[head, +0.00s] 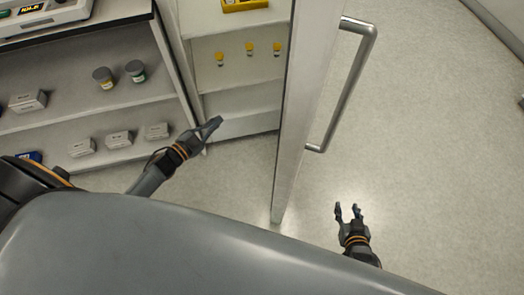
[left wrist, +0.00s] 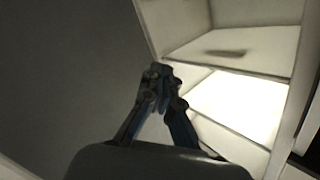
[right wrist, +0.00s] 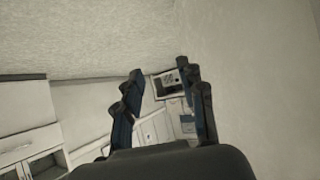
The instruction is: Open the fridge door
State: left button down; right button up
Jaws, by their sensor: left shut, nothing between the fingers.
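The fridge door (head: 304,120) stands swung open in the head view, seen nearly edge-on, with a long metal handle (head: 347,90) on its right face. The fridge interior (head: 235,80) shows left of the door, with white shelves. My left gripper (head: 217,122) is shut and empty at the front of the fridge's lower opening, left of the door and apart from it. In the left wrist view its fingers (left wrist: 158,72) meet before the pale shelves. My right gripper (head: 347,206) is open and empty, right of the door's lower end and below the handle, touching neither.
An open shelf unit (head: 80,115) with small boxes and two jars (head: 104,77) stands left of the fridge. Several yellow-capped vials (head: 249,48) and a yellow rack (head: 245,5) are inside the fridge. The floor (head: 430,160) right of the door is clear.

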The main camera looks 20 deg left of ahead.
pick_arm(q)
jog(key=d+r+m+g+h+b, duration=0.4)
jog(key=r+m+h+b, duration=0.4)
jog(key=r+m+h, duration=0.35)
pick_arm(e)
jog(key=w+a+r+t+y, duration=0.2)
jog(key=w+r+t, duration=0.35)
jog(key=r, duration=0.65)
pick_arm(q)
jog(key=s+d+r+m+g+b, duration=0.2)
jog(key=s+d+m+g+b, duration=0.2)
jog(key=s+m+g+b, duration=0.55)
jog(key=d+m+g, duration=0.2)
jog(key=d+m, duration=0.2)
jog(key=d, duration=0.9)
jog(key=shift+d+f+g+h+p, duration=0.15)
jog(key=shift+d+g+h+p, duration=0.2)
jog(key=shift+d+h, duration=0.1)
pick_arm(e)
jog(key=s+r+t+y, duration=0.1)
jog(key=s+r+t, duration=0.2)
jog(key=r, duration=0.8)
jog(key=s+r+t+y, duration=0.1)
jog(key=s+r+t, duration=0.3)
jog(key=r, duration=0.8)
jog(key=shift+s+d+t+y, duration=0.15)
jog(key=shift+t+y, duration=0.15)
jog(key=shift+t, duration=0.95)
pick_arm(q)
jog(key=shift+s, duration=0.1)
